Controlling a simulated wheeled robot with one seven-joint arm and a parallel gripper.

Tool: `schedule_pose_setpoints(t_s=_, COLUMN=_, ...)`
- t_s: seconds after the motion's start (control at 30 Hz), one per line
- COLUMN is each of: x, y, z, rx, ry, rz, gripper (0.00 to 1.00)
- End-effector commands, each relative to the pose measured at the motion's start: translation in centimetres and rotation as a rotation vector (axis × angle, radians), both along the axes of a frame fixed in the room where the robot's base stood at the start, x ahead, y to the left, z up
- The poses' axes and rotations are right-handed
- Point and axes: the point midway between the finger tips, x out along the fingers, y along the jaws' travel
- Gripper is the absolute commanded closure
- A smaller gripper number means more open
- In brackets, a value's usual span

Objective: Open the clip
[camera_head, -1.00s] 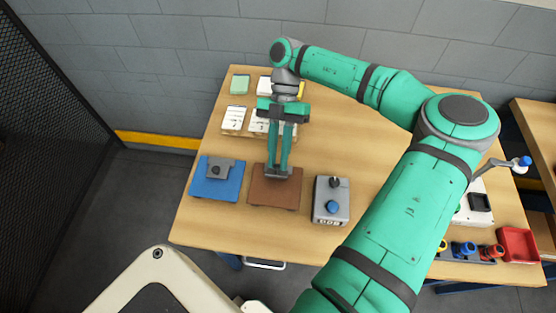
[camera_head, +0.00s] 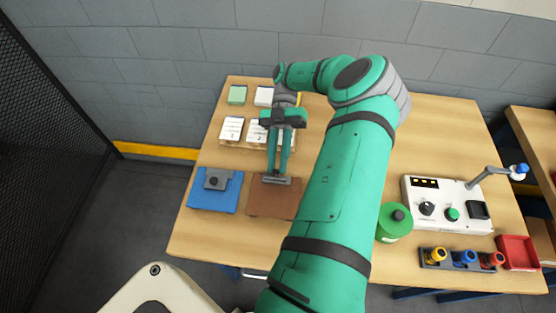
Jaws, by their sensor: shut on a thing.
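A brown board (camera_head: 268,204) lies on the wooden table, left of the middle, partly covered by my arm on its right. A grey metal clip (camera_head: 283,181) sits at its far edge. My gripper (camera_head: 276,175) points down from above, with its two long green fingers reaching the clip. It is shut on the clip. The contact between fingertips and clip is small in this view, and I cannot tell how far the clip is raised.
A blue plate with a grey block (camera_head: 217,179) lies to the left. Several notepads (camera_head: 232,129) are behind. My arm crosses the middle table. Right of it stand a green canister (camera_head: 394,224), a white control panel (camera_head: 445,202), a colored-knob rack (camera_head: 461,258) and a red tray (camera_head: 517,252).

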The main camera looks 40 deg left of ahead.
Motion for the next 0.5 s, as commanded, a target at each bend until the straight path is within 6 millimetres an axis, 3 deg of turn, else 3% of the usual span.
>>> schedule_pose_setpoints(t_s=0.5, x=0.09, y=0.01, z=-0.2, rx=-0.015, ry=0.025, rz=0.0, gripper=1.0)
